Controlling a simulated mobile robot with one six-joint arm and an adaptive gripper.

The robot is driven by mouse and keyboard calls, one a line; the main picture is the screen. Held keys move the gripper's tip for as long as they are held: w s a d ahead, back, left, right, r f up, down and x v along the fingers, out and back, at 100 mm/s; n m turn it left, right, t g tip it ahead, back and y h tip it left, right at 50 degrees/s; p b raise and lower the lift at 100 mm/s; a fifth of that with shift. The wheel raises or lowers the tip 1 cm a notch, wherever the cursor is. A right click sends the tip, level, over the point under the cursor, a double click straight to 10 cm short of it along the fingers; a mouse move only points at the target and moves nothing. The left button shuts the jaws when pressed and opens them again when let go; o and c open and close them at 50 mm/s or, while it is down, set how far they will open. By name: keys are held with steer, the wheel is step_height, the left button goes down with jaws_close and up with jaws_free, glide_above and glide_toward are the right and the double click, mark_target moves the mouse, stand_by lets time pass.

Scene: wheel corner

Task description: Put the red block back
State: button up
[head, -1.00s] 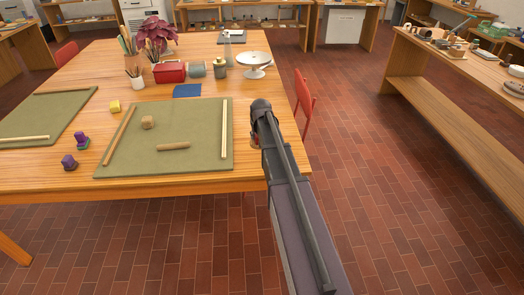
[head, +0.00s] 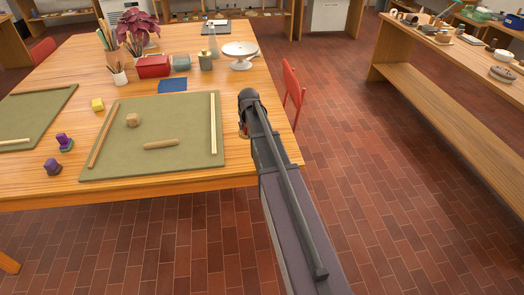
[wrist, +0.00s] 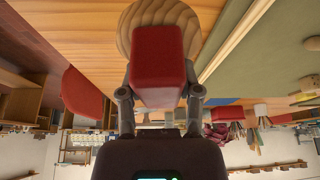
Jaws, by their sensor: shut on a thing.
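My gripper (wrist: 160,96) is shut on the red block (wrist: 158,52), with one finger on each side of it. In the wrist view the block covers part of a round, light wooden piece with ring-like grain (wrist: 128,22). I cannot tell whether block and wood touch. In the head view my arm reaches to the table's right edge and hides most of the gripper. Only a small red patch (head: 243,131) shows beside the arm's end.
The wooden table (head: 130,188) holds a green mat (head: 180,120) with wood strips, a block and a roller. A red box (head: 153,67), pots and a white turntable (head: 240,49) stand behind. A red chair (head: 293,90) is at the right. Brick floor is open beyond.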

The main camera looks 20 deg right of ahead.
steer(key=s+d+f+b, duration=0.2)
steer(key=s+d, duration=0.3)
steer(key=s, duration=0.3)
steer(key=s+d+f+b, duration=0.2)
steer(key=s+d, duration=0.3)
steer(key=s, duration=0.4)
steer(key=shift+s+d+f+b, duration=0.15)
steer(key=shift+f+b, duration=0.2)
steer(key=shift+f, duration=0.1)
steer(key=w+a, duration=0.1)
steer(key=w, duration=0.3)
steer(key=w+a+f+b, duration=0.1)
steer(key=w, duration=0.8)
steer(key=shift+a+f, duration=0.15)
steer(key=shift+a, duration=0.25)
steer(key=shift+w, duration=0.15)
steer(key=shift+w, duration=0.3)
steer(key=shift+w+a+f+b, duration=0.1)
steer(key=shift+w+b, duration=0.05)
steer(key=shift+w, duration=0.35)
steer(key=shift+w+a+f+b, duration=0.1)
steer(key=shift+w+b, duration=0.05)
steer(key=shift+w, duration=0.35)
steer(key=shift+f+b, duration=1.5)
steer(key=shift+b, duration=0.05)
steer(key=shift+f, duration=0.25)
